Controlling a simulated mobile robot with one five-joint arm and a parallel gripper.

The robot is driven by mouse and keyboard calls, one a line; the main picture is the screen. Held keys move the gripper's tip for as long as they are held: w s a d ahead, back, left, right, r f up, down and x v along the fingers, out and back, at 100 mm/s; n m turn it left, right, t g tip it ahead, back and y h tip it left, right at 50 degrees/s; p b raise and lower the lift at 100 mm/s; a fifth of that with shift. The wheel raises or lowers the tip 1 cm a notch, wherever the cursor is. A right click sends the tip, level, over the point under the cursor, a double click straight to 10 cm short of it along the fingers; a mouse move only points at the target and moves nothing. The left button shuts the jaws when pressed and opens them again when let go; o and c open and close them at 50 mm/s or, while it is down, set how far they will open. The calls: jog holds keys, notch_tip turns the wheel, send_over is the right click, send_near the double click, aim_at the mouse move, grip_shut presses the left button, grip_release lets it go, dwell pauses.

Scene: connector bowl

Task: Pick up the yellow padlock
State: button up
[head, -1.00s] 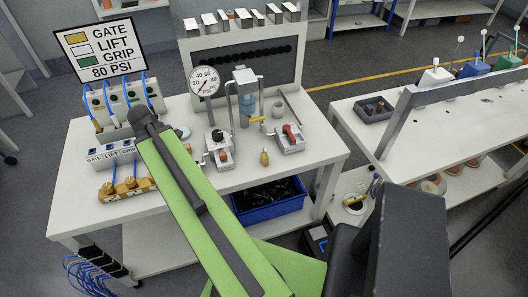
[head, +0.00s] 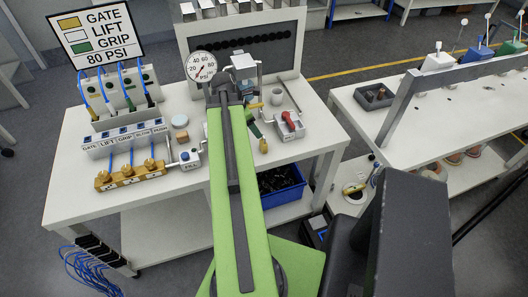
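The yellow padlock (head: 263,146) is a small brass-yellow piece standing on the white table, just right of my arm's far end. My green and black arm stretches forward over the table. A small green and dark part (head: 254,129), which looks like part of my gripper, shows just behind and left of the padlock. The rest of the gripper is hidden behind the arm. I cannot tell whether its fingers are open or touch the padlock.
A box with a red handle (head: 289,124) stands right of the padlock. A pressure gauge (head: 202,68) rises behind the arm. A box with a blue knob (head: 187,158) and a brass manifold (head: 131,177) are to the left. A blue bin (head: 284,187) sits below.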

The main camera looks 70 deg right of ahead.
jog(key=b, duration=0.3)
send_over(263, 141)
jog(key=w+a, duration=0.1)
jog(key=w, duration=0.1)
notch_tip(263, 141, down, 4)
jog(key=f, duration=0.1)
jog(key=shift+s, duration=0.1)
jog(key=b+x, duration=0.5)
jog(key=shift+s+d, duration=0.15)
jog(key=shift+s, duration=0.05)
jog(key=shift+r, duration=0.15)
grip_shut()
